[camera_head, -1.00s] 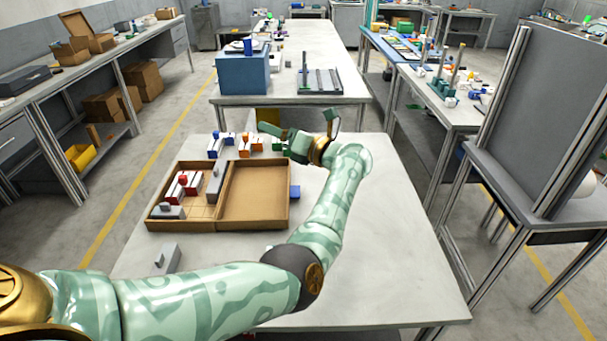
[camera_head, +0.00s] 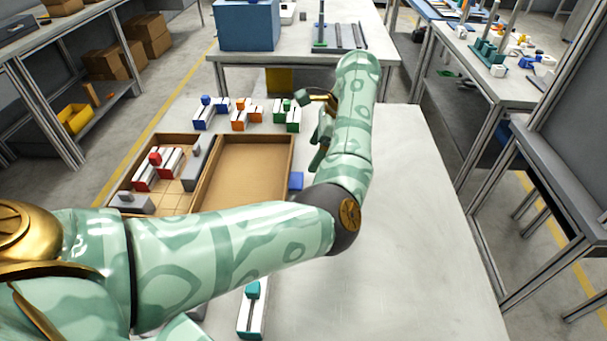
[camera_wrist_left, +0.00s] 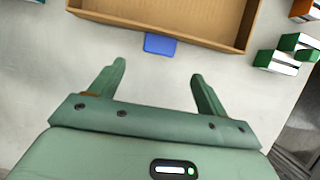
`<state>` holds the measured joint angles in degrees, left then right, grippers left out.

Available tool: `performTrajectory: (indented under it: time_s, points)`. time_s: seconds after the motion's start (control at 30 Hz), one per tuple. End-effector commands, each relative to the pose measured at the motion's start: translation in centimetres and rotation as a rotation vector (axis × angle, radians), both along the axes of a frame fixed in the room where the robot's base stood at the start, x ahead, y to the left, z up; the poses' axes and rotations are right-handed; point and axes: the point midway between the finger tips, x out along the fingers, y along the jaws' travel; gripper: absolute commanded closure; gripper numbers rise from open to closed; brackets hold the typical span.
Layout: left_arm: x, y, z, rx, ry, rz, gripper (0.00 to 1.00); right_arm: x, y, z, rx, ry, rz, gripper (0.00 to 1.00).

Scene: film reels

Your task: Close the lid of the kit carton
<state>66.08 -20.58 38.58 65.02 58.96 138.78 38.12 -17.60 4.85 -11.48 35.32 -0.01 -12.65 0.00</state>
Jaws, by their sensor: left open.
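The kit carton (camera_head: 122,180) is a brown box, open, on the pale table. Its lid (camera_head: 243,172) lies folded open to the right, hollow side up and empty. A blue tab (camera_head: 296,181) sticks out from the lid's right edge. The lid's rim (camera_wrist_left: 165,32) and the tab (camera_wrist_left: 160,45) also show in the left wrist view. My left gripper (camera_head: 315,118) is open and empty to the right of the lid. In the wrist view its fingertips (camera_wrist_left: 159,69) point toward the tab, which lies just ahead between them, apart from both. My right gripper is out of view.
The carton holds red-and-white and grey parts (camera_head: 158,168). Several blue, orange and green blocks (camera_head: 245,115) stand behind it. A teal-topped white piece (camera_head: 252,310) stands in front, near my arm. The table's right side (camera_head: 425,210) is clear.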

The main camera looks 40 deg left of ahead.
Motion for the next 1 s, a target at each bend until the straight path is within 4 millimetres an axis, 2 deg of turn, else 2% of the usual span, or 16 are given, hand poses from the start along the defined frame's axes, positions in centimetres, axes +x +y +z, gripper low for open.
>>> performTrajectory:
  time_s: [0.03, 0.1, 0.3, 0.5, 0.77, 0.8, 1.0]
  points:
    - [-0.3, 0.5, -1.8, 0.003, 0.006, 0.002, 0.24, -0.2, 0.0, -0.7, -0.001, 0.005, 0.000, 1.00]
    - [-0.7, 1.1, -3.4, 0.003, 0.006, 0.002, 0.24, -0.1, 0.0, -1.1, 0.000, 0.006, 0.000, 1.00]
    - [-1.4, 2.3, -6.8, 0.003, 0.005, 0.000, 0.24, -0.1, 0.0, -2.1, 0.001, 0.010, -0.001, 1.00]
    - [-1.8, 2.9, -8.2, 0.004, 0.002, -0.001, 0.24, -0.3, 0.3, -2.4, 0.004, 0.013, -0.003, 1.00]
    - [-1.8, 3.0, -8.2, 0.003, 0.001, -0.001, 0.24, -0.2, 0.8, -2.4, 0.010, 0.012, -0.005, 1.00]
    - [-1.8, 3.0, -8.2, 0.003, 0.001, -0.001, 0.26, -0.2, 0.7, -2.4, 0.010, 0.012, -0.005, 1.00]
    - [-1.8, 3.0, -8.2, 0.003, 0.001, -0.001, 0.82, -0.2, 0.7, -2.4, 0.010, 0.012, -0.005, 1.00]
